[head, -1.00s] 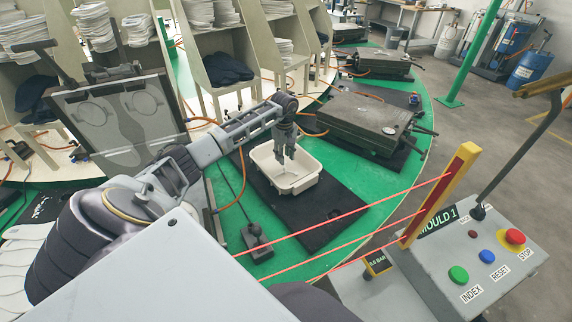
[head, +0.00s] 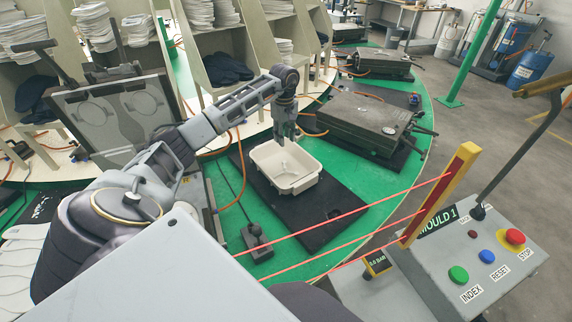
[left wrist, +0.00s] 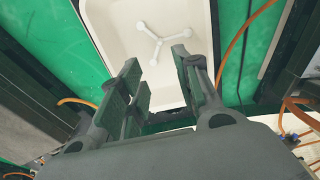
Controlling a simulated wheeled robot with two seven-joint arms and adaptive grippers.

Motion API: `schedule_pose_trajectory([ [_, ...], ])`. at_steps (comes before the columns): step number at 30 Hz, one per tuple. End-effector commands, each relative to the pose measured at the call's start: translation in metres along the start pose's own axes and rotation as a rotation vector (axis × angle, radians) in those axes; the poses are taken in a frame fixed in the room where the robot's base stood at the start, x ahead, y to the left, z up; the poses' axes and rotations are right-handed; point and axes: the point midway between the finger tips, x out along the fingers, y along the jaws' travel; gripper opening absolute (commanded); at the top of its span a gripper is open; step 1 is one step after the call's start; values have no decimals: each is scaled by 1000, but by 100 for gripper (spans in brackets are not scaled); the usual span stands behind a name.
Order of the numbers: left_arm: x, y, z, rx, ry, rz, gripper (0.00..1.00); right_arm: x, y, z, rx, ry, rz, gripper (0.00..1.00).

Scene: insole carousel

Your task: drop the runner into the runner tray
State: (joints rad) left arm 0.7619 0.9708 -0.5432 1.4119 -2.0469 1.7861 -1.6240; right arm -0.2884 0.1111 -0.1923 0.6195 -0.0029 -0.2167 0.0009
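The runner (left wrist: 160,42), a small white three-armed piece with round ends, lies inside the runner tray. It also shows faintly in the head view (head: 284,167). The runner tray (head: 305,186) is a cream rectangular tub on a black mat; it fills the top middle of the left wrist view (left wrist: 112,30). My left gripper (head: 285,138) hangs fingers down over the tray's far edge. In the left wrist view its fingers (left wrist: 155,62) are apart with nothing between them, clear of the runner. My right gripper is not in view.
An open mould (head: 120,110) stands left of the tray, and a closed mould (head: 352,122) lies to the right on the green carousel (head: 225,185). Red beams cross in front, ending at a yellow post (head: 440,195). A control box (head: 480,250) stands at right front.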

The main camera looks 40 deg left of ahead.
Motion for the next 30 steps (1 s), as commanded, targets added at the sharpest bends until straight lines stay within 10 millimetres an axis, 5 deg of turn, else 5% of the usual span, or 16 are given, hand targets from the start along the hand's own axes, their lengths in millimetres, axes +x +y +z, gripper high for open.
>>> schedule_pose_trajectory([
  [9,-24,0,0,0,0,0,33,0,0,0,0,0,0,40],
  [30,-26,0,0,0,0,-1,33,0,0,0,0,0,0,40],
])
